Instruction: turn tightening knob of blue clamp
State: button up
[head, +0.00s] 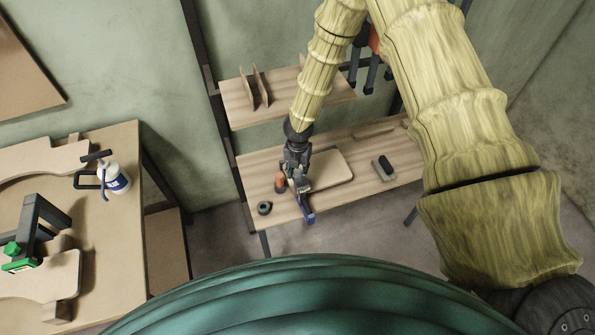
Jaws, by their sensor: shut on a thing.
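The blue clamp (307,212) is at the front edge of the wooden shelf, in the middle of the head view. Only part of it shows; its upper part and the tightening knob are hidden behind my gripper. My gripper (298,180) points down at the shelf from above and is shut on a part of the blue clamp. I cannot tell which part is between the fingers, as the view is small and the fingers are dark.
A curved board (328,171) lies on the shelf (258,163). An orange item (280,183), a black ring (264,208) and a dark block (382,168) are nearby. An upper shelf (236,98) holds upright boards. The left table (128,150) bears a bottle (117,180) and a green-black clamp (40,225).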

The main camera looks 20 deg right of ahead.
jog(key=shift+n, duration=1.7)
jog(key=o, duration=0.7)
jog(key=shift+s+r, duration=0.1)
jog(key=shift+r, duration=2.95)
